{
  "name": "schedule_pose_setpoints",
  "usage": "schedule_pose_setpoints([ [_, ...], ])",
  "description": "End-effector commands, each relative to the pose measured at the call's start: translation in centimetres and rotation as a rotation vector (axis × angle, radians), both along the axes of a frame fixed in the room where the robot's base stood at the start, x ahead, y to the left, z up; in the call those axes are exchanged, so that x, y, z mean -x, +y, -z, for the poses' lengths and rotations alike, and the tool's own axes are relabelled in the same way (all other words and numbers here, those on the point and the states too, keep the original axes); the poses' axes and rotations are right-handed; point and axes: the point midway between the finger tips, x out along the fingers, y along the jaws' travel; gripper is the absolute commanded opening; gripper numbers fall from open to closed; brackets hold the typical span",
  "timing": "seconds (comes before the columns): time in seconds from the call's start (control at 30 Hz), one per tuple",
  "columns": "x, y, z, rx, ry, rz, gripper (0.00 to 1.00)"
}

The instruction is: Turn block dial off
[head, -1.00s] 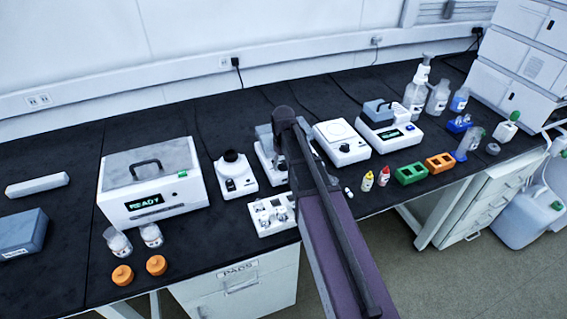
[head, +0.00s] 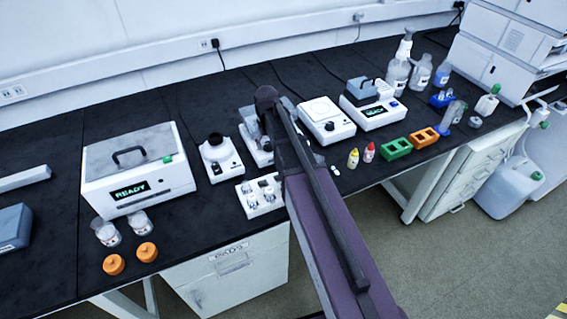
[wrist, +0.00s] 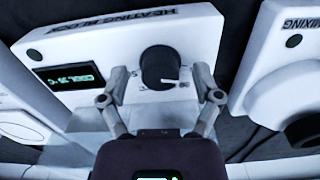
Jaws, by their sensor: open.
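The heating block (wrist: 100,45) is a white unit, labelled as such in the wrist view, with a small lit display (wrist: 80,76) whose text is hard to read. Its black round dial (wrist: 158,66) has a white pointer mark toward the right of the picture. My gripper (wrist: 160,80) is open, with one fingertip on each side of the dial. Gaps show between fingers and dial, and I cannot tell whether either touches. In the head view the heating block (head: 257,157) is partly hidden behind my arm, which also hides the dial and gripper.
A white mixer (head: 221,160) stands close on the left, and a white round-plate unit (head: 326,120) close on the right. A small vial rack (head: 260,197) sits in front. Bottles (head: 353,158) and green (head: 397,148) and orange (head: 424,137) racks stand further right.

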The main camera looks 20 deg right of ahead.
Motion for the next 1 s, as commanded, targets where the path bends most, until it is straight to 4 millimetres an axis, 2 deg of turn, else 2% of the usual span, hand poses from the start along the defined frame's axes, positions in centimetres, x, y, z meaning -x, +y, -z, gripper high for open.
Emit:
schedule_pose_setpoints([
  [1.0, -0.02, 0.05, 0.00, 0.000, 0.000, 0.684, 0.82],
])
